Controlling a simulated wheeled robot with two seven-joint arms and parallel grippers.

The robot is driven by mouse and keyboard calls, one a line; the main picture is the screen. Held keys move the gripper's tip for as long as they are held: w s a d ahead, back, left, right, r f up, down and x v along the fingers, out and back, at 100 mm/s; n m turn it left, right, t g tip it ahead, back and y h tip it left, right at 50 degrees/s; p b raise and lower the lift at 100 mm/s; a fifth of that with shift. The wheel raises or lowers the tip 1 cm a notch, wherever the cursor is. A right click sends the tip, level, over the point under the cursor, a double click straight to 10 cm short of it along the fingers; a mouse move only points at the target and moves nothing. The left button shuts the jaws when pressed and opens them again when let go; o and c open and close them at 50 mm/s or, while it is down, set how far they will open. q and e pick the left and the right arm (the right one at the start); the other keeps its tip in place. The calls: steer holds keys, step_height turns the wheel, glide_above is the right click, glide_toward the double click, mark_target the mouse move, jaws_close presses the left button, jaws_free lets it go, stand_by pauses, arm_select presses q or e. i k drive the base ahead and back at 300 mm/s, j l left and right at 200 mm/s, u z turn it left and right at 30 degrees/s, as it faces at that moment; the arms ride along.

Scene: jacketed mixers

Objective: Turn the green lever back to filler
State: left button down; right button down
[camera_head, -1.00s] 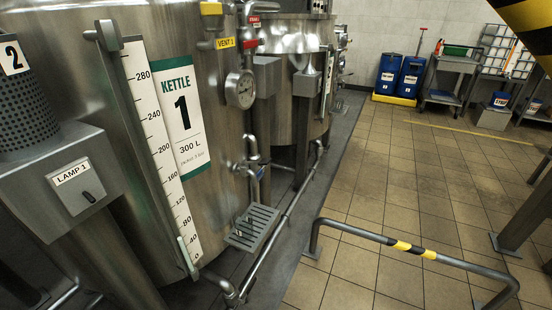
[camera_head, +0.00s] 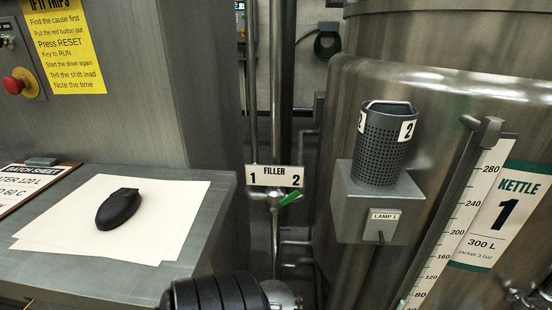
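The green lever (camera_head: 291,198) sits on a valve on a vertical pipe, just below a white FILLER sign (camera_head: 274,176) marked 1 on the left and 2 on the right. The lever slants up to the right, toward the 2 side. The valve body (camera_head: 272,197) is small and metallic. A dark ribbed part at the bottom edge looks like part of my own arm. It is below the valve and apart from the lever. No gripper fingers show in this view.
A grey cabinet ledge (camera_head: 60,268) with papers (camera_head: 160,222) and a black mouse-shaped object (camera_head: 118,208) stands left. A lamp box (camera_head: 378,205) with a perforated cup (camera_head: 384,148) sticks out right, on Kettle 1 (camera_head: 440,130). The pipes stand in a narrow gap between them.

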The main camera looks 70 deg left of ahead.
mark_target(288, 199)
steer(key=u, duration=1.9)
